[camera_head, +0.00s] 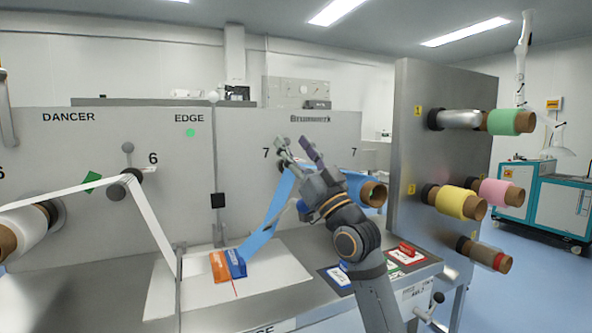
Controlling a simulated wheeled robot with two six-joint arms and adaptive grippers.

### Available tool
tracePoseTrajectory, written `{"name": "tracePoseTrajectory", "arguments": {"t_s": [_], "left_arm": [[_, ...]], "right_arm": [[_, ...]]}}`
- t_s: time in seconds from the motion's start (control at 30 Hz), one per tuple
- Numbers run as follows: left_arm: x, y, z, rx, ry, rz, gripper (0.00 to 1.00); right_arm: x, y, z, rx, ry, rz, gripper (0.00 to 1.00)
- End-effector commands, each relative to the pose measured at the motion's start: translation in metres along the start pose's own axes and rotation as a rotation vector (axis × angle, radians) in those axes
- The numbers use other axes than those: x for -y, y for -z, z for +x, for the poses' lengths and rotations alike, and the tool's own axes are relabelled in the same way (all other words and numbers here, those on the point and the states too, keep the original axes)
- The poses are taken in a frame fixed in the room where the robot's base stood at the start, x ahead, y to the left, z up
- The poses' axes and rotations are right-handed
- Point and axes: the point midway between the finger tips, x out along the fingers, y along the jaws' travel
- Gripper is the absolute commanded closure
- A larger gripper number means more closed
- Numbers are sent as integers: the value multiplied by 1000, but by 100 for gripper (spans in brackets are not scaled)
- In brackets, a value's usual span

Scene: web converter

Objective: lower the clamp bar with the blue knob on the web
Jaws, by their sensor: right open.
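A blue web strip (268,226) runs down from near the blue roll (372,194) to the pale splice table. A white web (152,225) comes down from the left to the same table. I cannot make out a clamp bar with a blue knob; it may be hidden or too small. My right gripper (294,147) is raised in front of the panel, above the upper blue strip, its fingers apart and nothing visible between them. My left gripper is not in view.
A steel panel (420,150) on the right carries yellow (455,201), pink (497,192) and green (508,122) rolls. The bare table (190,293) is clear at front left.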

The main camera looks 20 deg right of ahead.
Motion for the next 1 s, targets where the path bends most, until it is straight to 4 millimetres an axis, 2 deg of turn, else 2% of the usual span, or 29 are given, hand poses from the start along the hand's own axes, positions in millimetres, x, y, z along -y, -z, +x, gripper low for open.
{"name": "tracePoseTrajectory", "arguments": {"t_s": [0.1,0.37,0.67,1.0], "left_arm": [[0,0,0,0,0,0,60],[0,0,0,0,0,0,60],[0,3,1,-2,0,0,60],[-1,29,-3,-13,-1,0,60]], "right_arm": [[0,21,16,-7,1,0,48],[0,35,30,-2,0,1,48],[0,34,28,-1,0,0,48],[0,32,3,-1,0,-2,48]]}}
